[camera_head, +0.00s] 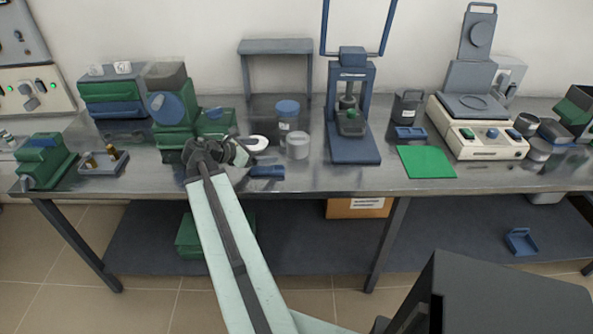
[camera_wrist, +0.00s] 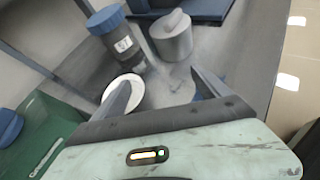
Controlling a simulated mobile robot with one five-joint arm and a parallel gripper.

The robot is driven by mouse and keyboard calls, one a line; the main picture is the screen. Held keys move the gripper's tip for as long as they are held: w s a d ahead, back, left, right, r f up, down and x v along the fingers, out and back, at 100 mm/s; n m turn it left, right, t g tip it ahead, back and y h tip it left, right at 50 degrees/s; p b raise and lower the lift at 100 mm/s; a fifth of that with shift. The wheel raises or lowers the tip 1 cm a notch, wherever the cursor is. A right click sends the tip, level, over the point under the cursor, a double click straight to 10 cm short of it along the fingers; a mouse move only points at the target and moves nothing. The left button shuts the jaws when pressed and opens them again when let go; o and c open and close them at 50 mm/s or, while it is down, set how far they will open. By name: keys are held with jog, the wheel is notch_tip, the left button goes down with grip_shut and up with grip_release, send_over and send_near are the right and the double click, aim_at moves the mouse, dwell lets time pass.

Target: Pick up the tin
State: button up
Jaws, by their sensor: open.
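The tin looks to be the grey lidded cylinder (camera_head: 297,146), standing upright on the metal bench. In the wrist view the tin (camera_wrist: 172,40) is beyond my fingertips, above the middle of the picture. My gripper (camera_head: 238,154) is over the bench to the left of the tin, apart from it. In the wrist view my gripper (camera_wrist: 160,90) has its two fingers spread, with only bench top between them. A blue-lidded jar (camera_head: 287,115) with a label stands just behind the tin; it also shows in the wrist view (camera_wrist: 115,40).
A white dish (camera_head: 254,143) lies close to my gripper, partly behind a finger in the wrist view. A small blue tray (camera_head: 267,172) lies near the bench's front edge. A blue press (camera_head: 352,120) stands right of the tin. Green containers (camera_head: 175,138) crowd the left.

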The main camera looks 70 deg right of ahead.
aim_at(290, 148)
jog(key=shift+g, duration=0.6)
jog(key=s+d, duration=0.2)
jog(key=s, duration=0.1)
jog(key=s+d+b, duration=0.1)
jog(key=s, duration=0.1)
jog(key=shift+s+d+f, duration=0.15)
jog(key=shift+f, duration=0.25)
jog(key=shift+s+d+r+n, duration=0.15)
jog(key=shift+s+r+n, duration=0.05)
jog(key=shift+s+n, duration=0.1)
jog(key=shift+b+x, duration=1.45)
jog(key=shift+x, duration=2.35)
jog(key=shift+w+r, duration=0.1)
jog(key=c, duration=1.5)
notch_tip(290, 148, up, 10)
jog(key=p, duration=1)
jog(key=shift+r, duration=0.15)
jog(key=o, duration=0.9)
jog(key=c, duration=0.9)
